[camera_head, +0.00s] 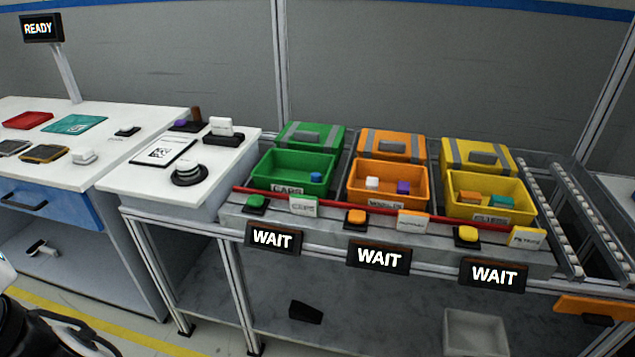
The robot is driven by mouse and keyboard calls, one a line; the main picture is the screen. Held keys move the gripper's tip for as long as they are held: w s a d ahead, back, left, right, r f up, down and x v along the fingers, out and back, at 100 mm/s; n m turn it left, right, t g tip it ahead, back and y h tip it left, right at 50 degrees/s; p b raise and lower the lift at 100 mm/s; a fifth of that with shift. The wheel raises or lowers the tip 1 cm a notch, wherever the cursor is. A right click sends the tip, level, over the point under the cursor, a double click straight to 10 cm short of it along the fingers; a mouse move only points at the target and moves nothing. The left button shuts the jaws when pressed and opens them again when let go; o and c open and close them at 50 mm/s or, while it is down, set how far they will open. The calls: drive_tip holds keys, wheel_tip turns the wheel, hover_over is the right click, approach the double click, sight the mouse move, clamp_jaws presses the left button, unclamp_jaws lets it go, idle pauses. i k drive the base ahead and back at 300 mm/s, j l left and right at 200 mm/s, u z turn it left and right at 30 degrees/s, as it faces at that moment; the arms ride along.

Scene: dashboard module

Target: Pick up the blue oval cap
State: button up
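A small blue piece (316,177) lies at the front right inside the open green bin (270,176), whose front label appears to read CAPS. It is the only blue piece I see in the bins and looks like the blue oval cap, but it is too small to make out its shape. The bin's front wall may hide part of it. My gripper is not recognisable in this view; only a dark part, perhaps of my arm, shows at the lower left edge.
An orange bin (352,194) holds white and purple pieces; a yellow bin (452,208) holds orange and teal ones. A red rail (335,207) runs before the bins, above buttons and WAIT signs (379,256). A roller conveyor (560,215) is at right. White workbenches (125,182) stand left.

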sight(315, 177)
drive_tip(key=i+l+u, duration=0.3)
drive_tip(key=i, duration=0.2)
drive_tip(key=i+l+u, duration=0.35)
drive_tip(key=i, duration=0.15)
drive_tip(key=i+j, duration=0.05)
drive_tip(key=j, duration=0.05)
